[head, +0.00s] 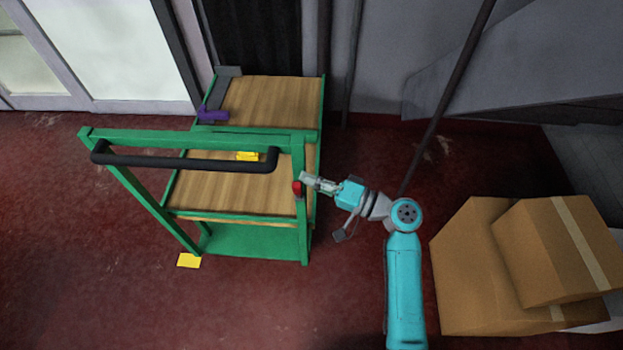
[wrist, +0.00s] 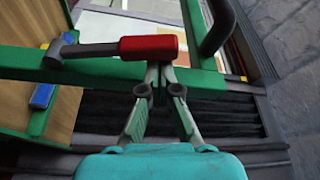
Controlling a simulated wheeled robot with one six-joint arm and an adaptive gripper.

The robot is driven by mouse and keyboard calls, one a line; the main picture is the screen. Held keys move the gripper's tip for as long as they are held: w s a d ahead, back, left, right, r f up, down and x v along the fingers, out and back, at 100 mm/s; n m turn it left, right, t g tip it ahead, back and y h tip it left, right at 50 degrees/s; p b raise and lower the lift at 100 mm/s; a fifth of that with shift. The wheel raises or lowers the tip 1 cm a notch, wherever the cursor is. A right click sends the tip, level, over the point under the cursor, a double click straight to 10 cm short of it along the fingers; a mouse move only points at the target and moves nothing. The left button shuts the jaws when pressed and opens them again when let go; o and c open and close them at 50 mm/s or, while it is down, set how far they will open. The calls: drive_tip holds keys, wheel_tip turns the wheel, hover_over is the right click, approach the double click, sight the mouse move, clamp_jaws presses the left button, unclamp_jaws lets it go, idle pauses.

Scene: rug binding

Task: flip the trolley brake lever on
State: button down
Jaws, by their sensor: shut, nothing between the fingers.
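The trolley (head: 240,243) has a green frame, wooden shelves and a black push handle (head: 185,161). The brake lever (head: 297,188) shows as a small red spot on the near right post. In the wrist view, the lever's red grip (wrist: 149,46) lies sideways across the green post, with a dark arm running left to a pivot. My gripper (head: 308,179) is shut and empty, at the trolley's right side. In the wrist view, my gripper's fingertips (wrist: 159,70) are at the lower edge of the red grip. I cannot tell whether they touch it.
Cardboard boxes (head: 475,275) stand at the right on the red floor. A purple object (head: 212,115) and a yellow object (head: 247,156) are on the trolley. A yellow plate (head: 189,260) is by its near left foot. A dark pole rises behind my arm. The floor at the left is clear.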

sight(295, 190)
drive_tip(key=shift+s, duration=0.1)
drive_tip(key=s+n, duration=0.1)
drive_tip(key=n, duration=0.1)
drive_tip(key=s+f+n+y, duration=0.1)
drive_tip(key=s+n, duration=0.1)
drive_tip(key=shift+s+g, duration=0.15)
drive_tip(key=shift+g, duration=0.15)
drive_tip(key=s+f+n+g+y, duration=0.2)
drive_tip(key=s+f+n, duration=0.3)
drive_tip(key=n, duration=0.2)
drive_tip(key=shift+a+f, duration=0.15)
drive_tip(key=shift+f, duration=0.1)
